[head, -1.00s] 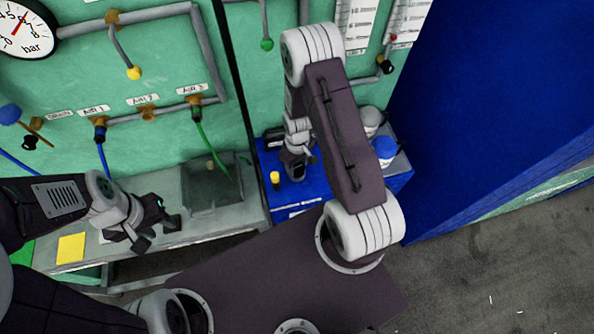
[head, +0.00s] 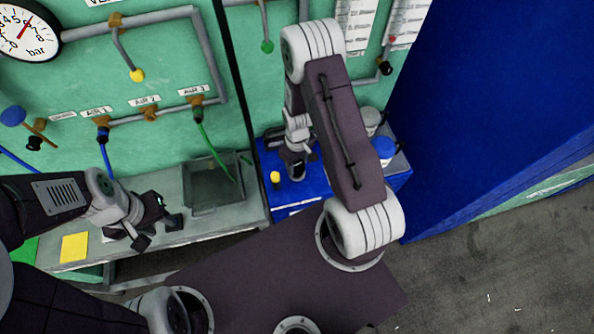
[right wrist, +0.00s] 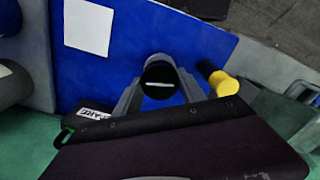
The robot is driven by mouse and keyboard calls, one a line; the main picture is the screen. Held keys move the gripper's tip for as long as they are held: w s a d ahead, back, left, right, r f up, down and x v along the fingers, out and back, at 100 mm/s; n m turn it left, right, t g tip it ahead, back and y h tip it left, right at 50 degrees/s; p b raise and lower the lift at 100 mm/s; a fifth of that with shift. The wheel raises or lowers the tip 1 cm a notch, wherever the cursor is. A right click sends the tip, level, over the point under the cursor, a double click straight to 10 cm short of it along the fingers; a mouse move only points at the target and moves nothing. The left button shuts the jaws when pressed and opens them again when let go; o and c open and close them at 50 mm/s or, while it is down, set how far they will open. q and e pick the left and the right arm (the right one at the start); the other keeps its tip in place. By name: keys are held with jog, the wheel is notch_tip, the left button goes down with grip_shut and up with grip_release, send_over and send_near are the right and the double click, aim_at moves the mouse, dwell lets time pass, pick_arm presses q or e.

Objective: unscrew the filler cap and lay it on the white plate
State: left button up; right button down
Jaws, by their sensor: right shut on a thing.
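My right gripper (right wrist: 159,92) is shut on the black round filler cap (right wrist: 159,76), which has a pale bar across its top, in the right wrist view. Its fingers lie on both sides of the cap. Whether the cap is still seated or lifted I cannot tell. In the head view the right gripper (head: 294,172) is over the blue unit, and the cap is hidden. A white square plate (right wrist: 89,25) lies on the blue surface in the right wrist view; my arm hides that spot in the head view. My left gripper (head: 157,232) is open and empty over the grey bench.
A yellow-topped black fitting (right wrist: 220,83) stands close beside the right gripper. The blue unit (head: 283,196) also carries a blue-lidded white tub (head: 385,149). The grey bench (head: 205,229) holds a grey bin (head: 212,187) and a yellow sheet (head: 74,247).

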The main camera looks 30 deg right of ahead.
aim_at(297, 165)
jog(key=shift+r+p, duration=1.65)
jog(key=shift+r, duration=0.4)
jog(key=shift+f, duration=0.1)
